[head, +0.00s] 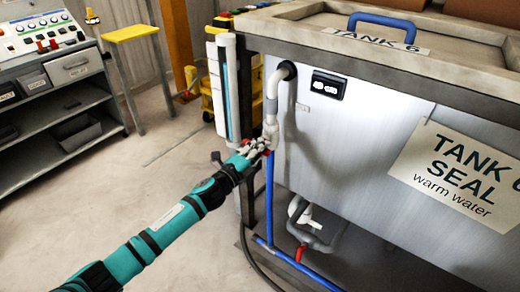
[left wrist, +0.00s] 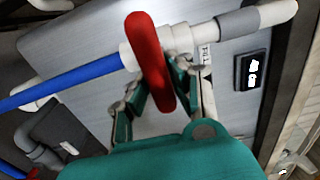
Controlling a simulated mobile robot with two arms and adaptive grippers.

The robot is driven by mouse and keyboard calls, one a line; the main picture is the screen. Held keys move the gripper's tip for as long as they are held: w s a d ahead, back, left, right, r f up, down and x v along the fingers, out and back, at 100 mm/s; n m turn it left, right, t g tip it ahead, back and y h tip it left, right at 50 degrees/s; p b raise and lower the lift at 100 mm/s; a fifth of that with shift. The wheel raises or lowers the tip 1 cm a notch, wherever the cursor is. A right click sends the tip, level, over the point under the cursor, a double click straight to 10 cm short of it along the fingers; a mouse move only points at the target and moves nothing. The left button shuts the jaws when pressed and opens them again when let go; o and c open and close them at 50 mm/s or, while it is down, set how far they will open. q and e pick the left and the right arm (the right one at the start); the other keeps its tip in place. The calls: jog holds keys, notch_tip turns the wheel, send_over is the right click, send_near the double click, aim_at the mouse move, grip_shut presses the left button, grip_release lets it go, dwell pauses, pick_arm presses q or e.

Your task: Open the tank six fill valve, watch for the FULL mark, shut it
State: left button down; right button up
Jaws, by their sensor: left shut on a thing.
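Tank six (head: 350,130) is a grey metal tank with a "TANK 6" lid label (head: 382,42). Its fill pipe is blue below (head: 270,195) and white above (head: 271,105). The red fill valve handle (left wrist: 150,60) lies roughly crosswise to the pipe in the left wrist view. My left gripper (head: 264,146) is at the valve in the head view; in the left wrist view its fingers (left wrist: 158,85) are closed around the handle. My right gripper is out of view.
A small dark display (head: 329,85) is on the tank front; its digits are unclear. A lower grey pipe has a red handle (head: 300,252). A control desk (head: 45,40) and yellow stool (head: 130,33) stand left. Floor between is mostly clear.

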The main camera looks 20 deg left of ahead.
pick_arm(q)
jog(key=shift+f, duration=0.1)
jog(key=c, duration=1.2)
grip_release()
jog(key=shift+o, duration=0.2)
jog(key=v, duration=1.2)
